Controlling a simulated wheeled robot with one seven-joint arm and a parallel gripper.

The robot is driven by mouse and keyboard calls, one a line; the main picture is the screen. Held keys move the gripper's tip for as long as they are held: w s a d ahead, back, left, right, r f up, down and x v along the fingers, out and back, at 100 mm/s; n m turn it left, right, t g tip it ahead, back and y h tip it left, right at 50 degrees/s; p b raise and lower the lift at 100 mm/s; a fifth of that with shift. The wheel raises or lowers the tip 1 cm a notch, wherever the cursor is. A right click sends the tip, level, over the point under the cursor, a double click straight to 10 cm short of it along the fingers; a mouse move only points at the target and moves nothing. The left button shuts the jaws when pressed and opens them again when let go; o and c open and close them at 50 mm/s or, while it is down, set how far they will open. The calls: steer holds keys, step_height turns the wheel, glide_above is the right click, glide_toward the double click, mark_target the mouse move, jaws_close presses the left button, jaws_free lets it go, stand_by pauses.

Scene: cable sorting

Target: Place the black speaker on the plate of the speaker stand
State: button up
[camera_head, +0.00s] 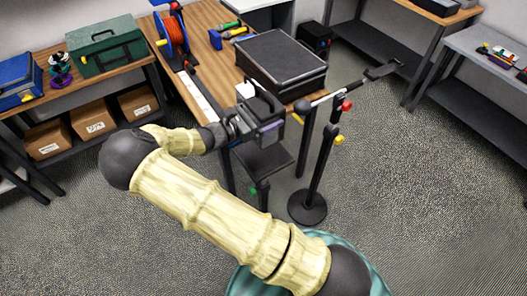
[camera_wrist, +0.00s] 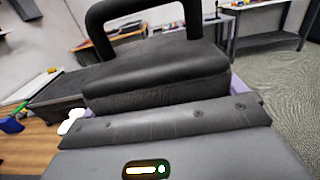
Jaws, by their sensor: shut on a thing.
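My gripper (camera_head: 268,128) is shut on a dark block with a loop-shaped handle, which I take as the black speaker (camera_head: 259,104). In the wrist view the black speaker (camera_wrist: 155,75) sits between pale purple finger edges, its handle standing up. A flat dark plate, which looks like the top of the speaker stand (camera_head: 263,163), is below my gripper in the head view, on a post with a green knob. The speaker appears raised above the plate and apart from it. The stand's foot is hidden by my arm.
A wooden table (camera_head: 208,18) behind carries a large black case (camera_head: 282,62), an orange cable reel (camera_head: 172,36) and tools. A microphone stand (camera_head: 322,160) with a round base stands right of the plate, its boom near my gripper. Open floor (camera_head: 420,190) lies to the right.

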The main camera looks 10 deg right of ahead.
steer(key=shift+s+a, duration=0.1)
steer(key=shift+f+p, duration=0.6)
steer(key=shift+f, duration=2.2)
steer(key=shift+f+p, duration=0.5)
steer(key=shift+f, duration=1.6)
steer(key=shift+f, duration=0.1)
steer(key=o, duration=1.3)
